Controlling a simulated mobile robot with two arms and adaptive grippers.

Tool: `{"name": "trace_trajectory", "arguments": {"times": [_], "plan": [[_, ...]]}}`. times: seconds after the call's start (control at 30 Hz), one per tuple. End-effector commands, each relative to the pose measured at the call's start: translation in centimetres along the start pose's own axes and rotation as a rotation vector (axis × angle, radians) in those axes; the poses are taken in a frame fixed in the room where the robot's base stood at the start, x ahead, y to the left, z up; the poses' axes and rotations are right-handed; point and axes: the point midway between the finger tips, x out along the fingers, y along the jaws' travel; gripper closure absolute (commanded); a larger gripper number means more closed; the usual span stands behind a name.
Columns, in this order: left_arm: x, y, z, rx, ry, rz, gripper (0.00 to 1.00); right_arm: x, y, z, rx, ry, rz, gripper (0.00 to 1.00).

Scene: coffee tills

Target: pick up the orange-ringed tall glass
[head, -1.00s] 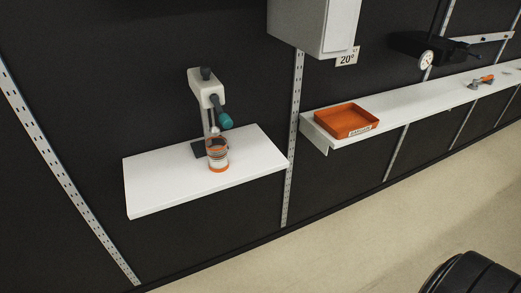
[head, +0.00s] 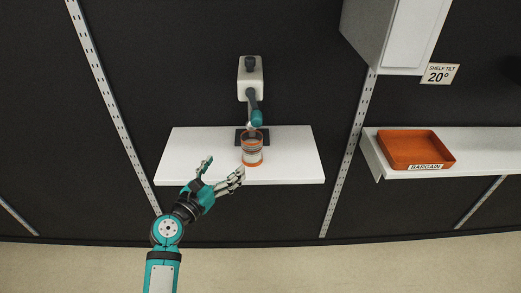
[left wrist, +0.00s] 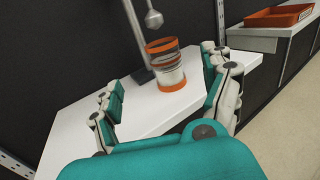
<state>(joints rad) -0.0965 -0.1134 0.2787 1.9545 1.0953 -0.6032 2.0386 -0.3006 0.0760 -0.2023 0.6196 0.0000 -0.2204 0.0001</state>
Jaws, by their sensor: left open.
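The orange-ringed tall glass (head: 252,150) stands upright on the white shelf (head: 295,165), below the spout of a white and teal dispenser. It also shows in the left wrist view (left wrist: 166,66), with orange bands at its top and bottom and a pale band between. My left gripper (head: 220,172) is open and empty in front of the glass, a little to its left, near the shelf's front edge. In the left wrist view its fingers (left wrist: 165,95) are spread, with the glass beyond them and apart from them. My right gripper is not in view.
The dispenser (head: 250,80) rises behind the glass, with a dark base plate (head: 240,135) on the shelf. An orange tray marked BARGAIN (head: 415,148) sits on a separate shelf at the right. A grey box (head: 395,35) hangs above. The shelf's left side is clear.

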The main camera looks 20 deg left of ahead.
Motion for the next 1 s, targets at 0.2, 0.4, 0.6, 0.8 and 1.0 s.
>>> {"name": "trace_trajectory", "arguments": {"times": [0.2, 0.4, 0.6, 0.8, 1.0], "plan": [[5.1, -0.1, 0.2, 0.0, 0.0, -0.002, 0.18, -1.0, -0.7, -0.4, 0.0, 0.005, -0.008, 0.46], [8.1, -0.1, 0.1, 0.002, 0.0, -0.001, 0.18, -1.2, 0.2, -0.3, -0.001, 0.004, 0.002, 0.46], [9.3, -0.1, 0.0, 0.003, 0.001, -0.002, 0.18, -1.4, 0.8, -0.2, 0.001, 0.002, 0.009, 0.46], [12.3, -0.1, -0.1, 0.004, 0.001, -0.001, 0.18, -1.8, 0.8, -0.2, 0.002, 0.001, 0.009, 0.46], [13.9, -0.1, -0.2, 0.003, 0.002, -0.001, 0.18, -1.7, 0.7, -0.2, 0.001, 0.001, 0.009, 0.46]]}}
